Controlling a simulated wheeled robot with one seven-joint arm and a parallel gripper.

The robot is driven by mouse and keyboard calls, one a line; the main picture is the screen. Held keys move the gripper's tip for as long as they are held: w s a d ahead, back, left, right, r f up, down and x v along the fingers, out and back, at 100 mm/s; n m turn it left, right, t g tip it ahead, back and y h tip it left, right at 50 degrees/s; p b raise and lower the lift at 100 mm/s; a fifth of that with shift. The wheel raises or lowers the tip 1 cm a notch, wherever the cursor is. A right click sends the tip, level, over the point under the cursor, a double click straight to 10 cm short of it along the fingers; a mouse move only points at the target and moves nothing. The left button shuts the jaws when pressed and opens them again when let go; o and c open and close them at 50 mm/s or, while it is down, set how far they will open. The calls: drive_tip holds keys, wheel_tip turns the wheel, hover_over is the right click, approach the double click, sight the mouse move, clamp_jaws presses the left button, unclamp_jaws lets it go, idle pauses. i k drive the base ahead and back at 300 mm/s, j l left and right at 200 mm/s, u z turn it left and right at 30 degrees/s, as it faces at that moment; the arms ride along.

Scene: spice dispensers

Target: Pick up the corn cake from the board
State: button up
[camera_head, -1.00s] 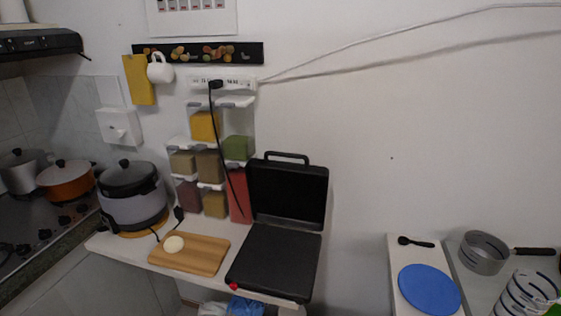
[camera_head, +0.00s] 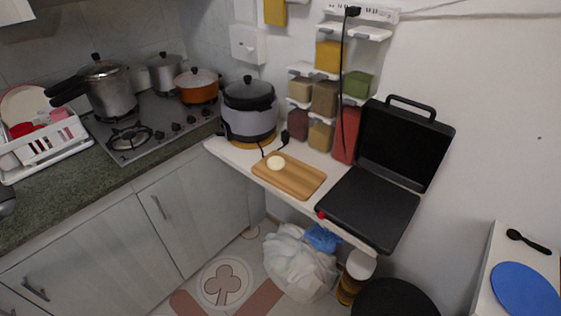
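The corn cake (camera_head: 276,162) is a small, round, pale disc. It lies flat on the left part of the wooden board (camera_head: 300,181). The board rests on a narrow white shelf (camera_head: 238,160) against the wall, between the rice cooker and an open black grill. My gripper is not in view.
The rice cooker (camera_head: 249,113) stands left of the board, and the open black grill (camera_head: 370,207) stands close on its right. Spice dispensers (camera_head: 325,97) hang behind, with a black cord (camera_head: 343,80) running down. Below are a white bag (camera_head: 298,262) and a dark round stool (camera_head: 394,299).

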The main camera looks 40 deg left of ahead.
sight(275, 162)
drive_tip(key=i+j+u, duration=0.25)
drive_tip(key=j, duration=0.3)
drive_tip(key=i+j+u, duration=0.1)
drive_tip(key=j+u, duration=0.2)
drive_tip(key=j, duration=0.2)
drive_tip(key=i+j+u, duration=0.25)
drive_tip(key=j, duration=0.2)
drive_tip(key=i+j+u, duration=0.25)
drive_tip(key=i+j, duration=0.05)
drive_tip(key=j, duration=0.15)
